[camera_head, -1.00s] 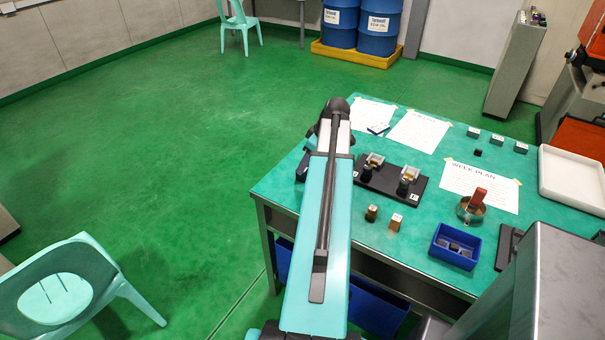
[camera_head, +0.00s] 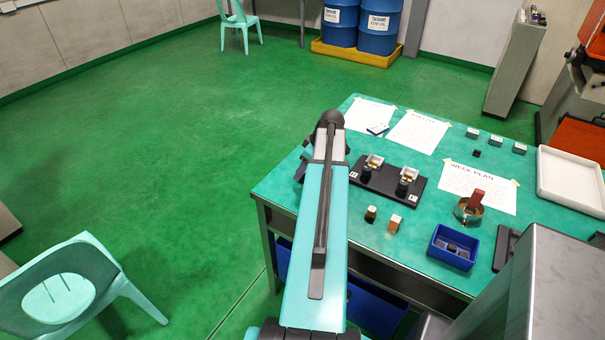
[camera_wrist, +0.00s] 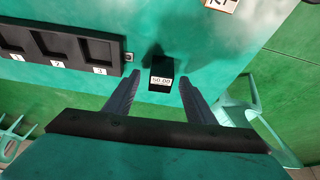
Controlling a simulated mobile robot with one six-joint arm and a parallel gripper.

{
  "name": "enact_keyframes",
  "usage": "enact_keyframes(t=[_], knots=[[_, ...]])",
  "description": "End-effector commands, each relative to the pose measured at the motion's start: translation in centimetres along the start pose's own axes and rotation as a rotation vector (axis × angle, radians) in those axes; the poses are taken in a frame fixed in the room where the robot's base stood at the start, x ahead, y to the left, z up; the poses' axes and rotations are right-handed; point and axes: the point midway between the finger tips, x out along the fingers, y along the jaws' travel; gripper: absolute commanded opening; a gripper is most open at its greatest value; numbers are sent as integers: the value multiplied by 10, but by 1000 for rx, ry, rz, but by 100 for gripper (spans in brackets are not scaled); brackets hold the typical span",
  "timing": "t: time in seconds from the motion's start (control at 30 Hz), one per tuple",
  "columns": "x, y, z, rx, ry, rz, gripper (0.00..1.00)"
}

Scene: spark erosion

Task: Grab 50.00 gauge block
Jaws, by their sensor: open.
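The 50.00 gauge block (camera_wrist: 161,72) is a small dark block with a white "50.00" label. In the wrist view it stands on the green table top (camera_wrist: 200,45), just ahead of and between the fingertips. My gripper (camera_wrist: 158,82) is open, with one dark finger on each side and a gap to the block on both sides. I cannot tell how far above the table the fingertips are. In the head view my own arm hides the block and most of the gripper.
A black tray with numbered slots (camera_wrist: 60,45) lies left of the block in the wrist view. The table edge is close by. In the head view, a black fixture board (camera_head: 385,185), a blue bin (camera_head: 437,257) and papers (camera_head: 415,132) occupy the table.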

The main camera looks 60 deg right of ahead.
Motion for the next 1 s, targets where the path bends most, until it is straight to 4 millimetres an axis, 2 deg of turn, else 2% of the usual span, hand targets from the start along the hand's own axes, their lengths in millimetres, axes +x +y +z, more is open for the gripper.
enact_keyframes(t=[0.23, 0.8, 0.87, 1.0], knots=[[16, 0, 0, 0, 0, -1, 50], [17, 0, 0, 0, 0, 0, 50], [17, 0, 0, 0, 0, 0, 43], [17, 0, 0, 0, 0, 0, 20]])
